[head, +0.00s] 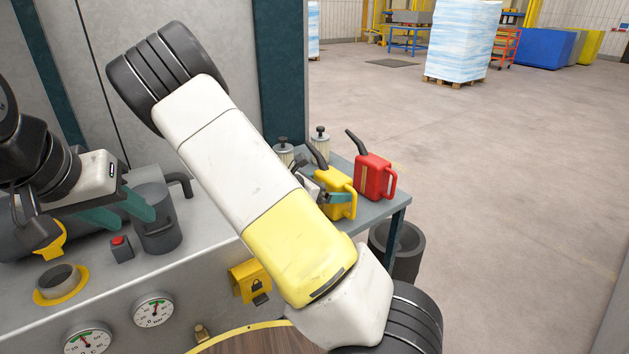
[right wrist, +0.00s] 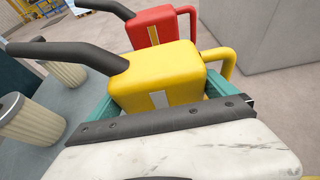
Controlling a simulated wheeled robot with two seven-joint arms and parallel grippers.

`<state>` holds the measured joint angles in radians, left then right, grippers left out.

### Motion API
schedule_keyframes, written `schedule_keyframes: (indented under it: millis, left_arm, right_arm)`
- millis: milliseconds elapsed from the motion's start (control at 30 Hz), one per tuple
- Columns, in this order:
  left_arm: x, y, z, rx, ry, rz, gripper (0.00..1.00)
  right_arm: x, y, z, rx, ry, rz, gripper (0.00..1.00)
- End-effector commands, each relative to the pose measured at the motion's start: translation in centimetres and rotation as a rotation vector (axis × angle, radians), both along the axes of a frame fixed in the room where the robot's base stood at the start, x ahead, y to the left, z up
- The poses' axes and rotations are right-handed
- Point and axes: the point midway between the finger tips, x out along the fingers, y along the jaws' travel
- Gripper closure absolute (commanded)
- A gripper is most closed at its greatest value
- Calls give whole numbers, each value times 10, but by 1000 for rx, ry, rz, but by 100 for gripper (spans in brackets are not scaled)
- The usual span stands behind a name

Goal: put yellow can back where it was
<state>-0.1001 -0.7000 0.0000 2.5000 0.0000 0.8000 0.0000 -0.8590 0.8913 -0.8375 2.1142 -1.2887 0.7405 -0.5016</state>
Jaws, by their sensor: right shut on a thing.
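The yellow can (head: 345,207) is upright at the side table, to the left of a similar red can (head: 374,178). My right gripper (head: 327,197) is shut on the yellow can, with its teal fingers on either side of the body. The yellow can also fills the middle of the right wrist view (right wrist: 165,72), its black spout pointing left. I cannot tell whether its base touches the tabletop. My right forearm hides part of the table. My left gripper (head: 124,212) is open and empty over the machine top, close to a dark grey jug.
The side table (head: 378,208) also holds two ribbed pale canisters (right wrist: 30,118) with dark tops, left of the cans. A dark bin (head: 397,248) stands on the floor by the table.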

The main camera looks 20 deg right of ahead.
Motion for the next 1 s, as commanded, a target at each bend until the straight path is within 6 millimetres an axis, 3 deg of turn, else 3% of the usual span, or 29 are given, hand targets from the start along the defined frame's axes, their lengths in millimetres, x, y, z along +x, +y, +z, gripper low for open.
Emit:
schedule_keyframes:
  millis: [233, 267, 300, 667, 1000]
  left_arm:
    - [0, 0, 0, 0, 0, 0, 60]
    - [0, 0, 0, 0, 0, 0, 60]
    - [0, 0, 0, 0, 0, 0, 60]
    - [0, 0, 0, 0, 0, 0, 60]
    - [0, 0, 0, 0, 0, 0, 60]
  right_arm:
    - [0, 0, -2, -2, 0, -1, 69]
    - [0, 0, -3, 0, 0, 0, 3]
    - [0, 0, -2, 0, 0, 0, 0]
    - [-2, 7, 3, 1, 0, 2, 0]
    - [-22, 68, 30, 3, -2, 4, 0]
